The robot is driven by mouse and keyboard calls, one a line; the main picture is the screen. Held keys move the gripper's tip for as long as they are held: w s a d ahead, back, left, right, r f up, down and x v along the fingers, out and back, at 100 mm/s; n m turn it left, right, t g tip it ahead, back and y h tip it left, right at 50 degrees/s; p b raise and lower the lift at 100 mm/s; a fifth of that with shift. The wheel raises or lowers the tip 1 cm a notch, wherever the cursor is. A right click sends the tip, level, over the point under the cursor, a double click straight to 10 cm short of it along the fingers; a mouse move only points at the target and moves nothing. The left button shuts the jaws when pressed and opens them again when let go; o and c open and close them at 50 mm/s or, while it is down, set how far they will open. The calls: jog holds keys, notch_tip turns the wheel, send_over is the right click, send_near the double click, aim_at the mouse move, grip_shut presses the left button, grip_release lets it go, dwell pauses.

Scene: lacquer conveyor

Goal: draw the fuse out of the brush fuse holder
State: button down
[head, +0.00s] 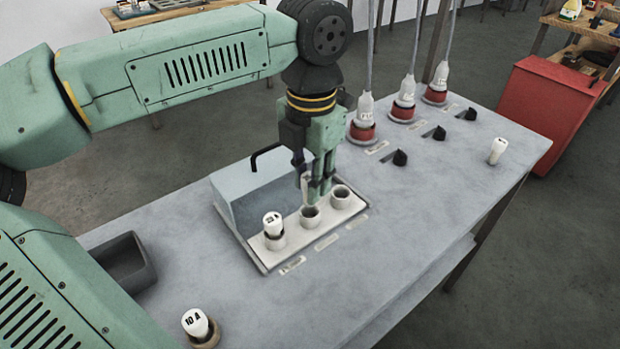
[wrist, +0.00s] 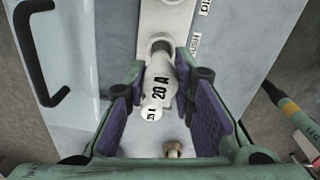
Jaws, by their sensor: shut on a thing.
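The white fuse panel (head: 262,262) has a row of three round holders. The left holder bears a white-capped fuse (head: 272,221). The middle holder (head: 310,216) and right holder (head: 341,197) show dark, open mouths. My gripper (head: 315,188) is over the middle and right holders, shut on a white fuse (head: 306,184). In the wrist view this fuse (wrist: 160,85) reads 20 A and sits between the purple pads (wrist: 121,110). Its lower end is hidden by the fingers in the head view. The holder name labels are too small to read surely, so I cannot tell which is brush.
A grey cover (head: 265,190) with a black handle stands behind the panel. A 10 A fuse (head: 196,322) stands front left, near an empty dark tray (head: 125,262). Another white fuse (head: 497,150) stands far right. Red sockets with hanging cables (head: 362,125) line the back. The front right benchtop is clear.

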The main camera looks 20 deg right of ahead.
jog(key=shift+r, duration=0.5)
jog(key=shift+r+p, duration=1.15)
jog(key=shift+r, duration=0.4)
jog(key=shift+f, duration=0.1)
